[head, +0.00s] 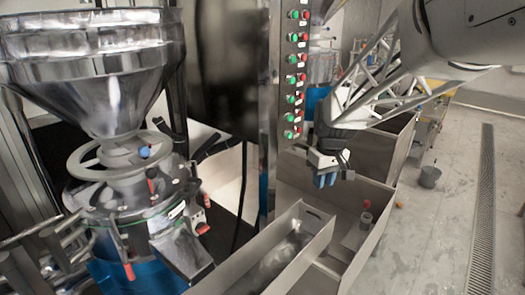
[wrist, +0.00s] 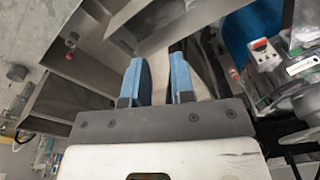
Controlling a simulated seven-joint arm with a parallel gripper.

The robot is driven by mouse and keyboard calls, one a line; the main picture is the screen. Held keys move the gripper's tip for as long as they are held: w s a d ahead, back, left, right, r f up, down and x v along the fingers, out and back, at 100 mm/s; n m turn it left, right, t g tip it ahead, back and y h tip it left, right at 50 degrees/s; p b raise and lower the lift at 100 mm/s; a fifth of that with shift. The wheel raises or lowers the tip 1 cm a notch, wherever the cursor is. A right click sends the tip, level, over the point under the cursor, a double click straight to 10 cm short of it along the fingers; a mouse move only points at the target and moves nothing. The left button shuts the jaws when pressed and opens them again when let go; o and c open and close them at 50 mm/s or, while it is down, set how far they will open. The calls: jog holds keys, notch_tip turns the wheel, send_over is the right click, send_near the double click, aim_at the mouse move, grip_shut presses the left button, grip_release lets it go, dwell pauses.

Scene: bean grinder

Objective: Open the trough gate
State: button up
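The metal trough (head: 240,262) slants across the lower middle of the head view, with an oval slot near its upper end. Part of a metal trough wall (wrist: 150,22) shows at the top of the wrist view. I cannot clearly pick out the gate. My gripper (head: 326,180) hangs above and to the right of the trough's upper end, its blue fingers pointing down. In the wrist view the two blue fingers (wrist: 159,78) stand apart with nothing between them, so it is open and empty.
The grinder (head: 125,150) with its metal hopper stands at left. A column of red and green buttons (head: 294,75) rises behind the trough. A metal bin (head: 385,220) holding a small red-topped part (head: 366,205) lies right of the trough. A grey bucket (head: 430,177) stands on open floor.

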jog(key=w+d+f+n+g, duration=0.1)
jog(key=w+d+f, duration=0.1)
jog(key=w+f, duration=0.45)
jog(key=w+d+f+n, duration=0.15)
jog(key=w+f, duration=0.25)
jog(key=w, duration=0.6)
jog(key=n+g+y, duration=0.1)
jog(key=n, duration=0.1)
send_over(313, 209)
jog(key=s, duration=0.1)
notch_tip(313, 209, down, 18)
jog(key=shift+s+d+r, duration=0.15)
jog(key=shift+d+r, duration=0.05)
jog(key=shift+f, duration=0.1)
jog(key=shift+s+a+f, duration=0.2)
jog(key=shift+f, duration=1.05)
jog(key=shift+s+a+f, duration=0.2)
jog(key=shift+f, duration=1.05)
jog(key=shift+s+a+f, duration=0.2)
jog(key=shift+f, duration=1.05)
grip_shut()
